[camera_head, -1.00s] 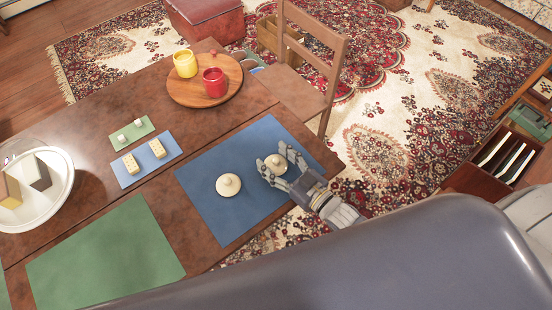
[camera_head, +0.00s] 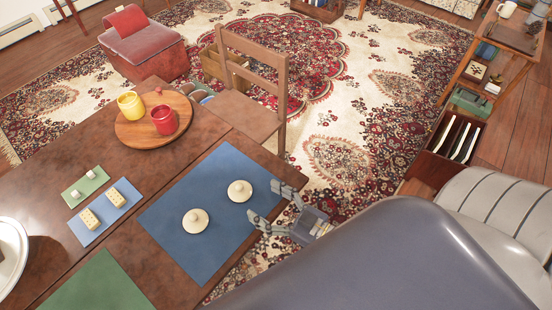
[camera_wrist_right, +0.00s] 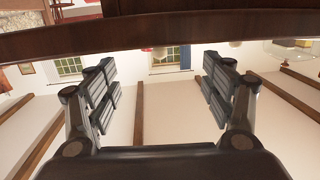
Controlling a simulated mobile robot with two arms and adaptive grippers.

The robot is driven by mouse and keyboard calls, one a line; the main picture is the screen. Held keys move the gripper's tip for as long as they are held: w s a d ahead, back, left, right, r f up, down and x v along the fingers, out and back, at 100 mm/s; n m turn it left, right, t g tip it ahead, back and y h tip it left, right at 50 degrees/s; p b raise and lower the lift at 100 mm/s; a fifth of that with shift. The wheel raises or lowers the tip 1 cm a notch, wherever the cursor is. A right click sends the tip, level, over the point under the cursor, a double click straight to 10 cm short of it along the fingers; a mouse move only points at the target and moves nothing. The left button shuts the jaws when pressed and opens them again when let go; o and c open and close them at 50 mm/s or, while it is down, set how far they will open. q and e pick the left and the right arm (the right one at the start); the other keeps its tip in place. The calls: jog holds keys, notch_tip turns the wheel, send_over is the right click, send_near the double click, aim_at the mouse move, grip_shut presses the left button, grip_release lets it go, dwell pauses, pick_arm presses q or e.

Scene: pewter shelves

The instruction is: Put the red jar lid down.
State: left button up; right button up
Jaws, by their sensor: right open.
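Two round cream lids with small knobs lie flat on the blue mat (camera_head: 205,245). One lid (camera_head: 240,191) is nearer my right gripper, the other lid (camera_head: 195,221) is to its left. Neither lid looks red. My right gripper (camera_head: 265,202) is open and empty just right of the nearer lid, by the mat's right edge, apart from it. The wrist view shows its fingers spread wide with nothing between them (camera_wrist_right: 160,75). The red jar (camera_head: 164,121) stands beside the yellow jar (camera_head: 131,105) on a round wooden board (camera_head: 150,141). My left gripper is not in view.
A wooden chair (camera_head: 249,115) stands at the table's far side. Left on the table (camera_head: 80,160) are a small green mat (camera_head: 73,201) and a light blue mat (camera_head: 82,237) with small pieces, a green mat (camera_head: 95,290) and a white plate (camera_head: 14,240).

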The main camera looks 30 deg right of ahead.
jog(key=shift+v, duration=1.4)
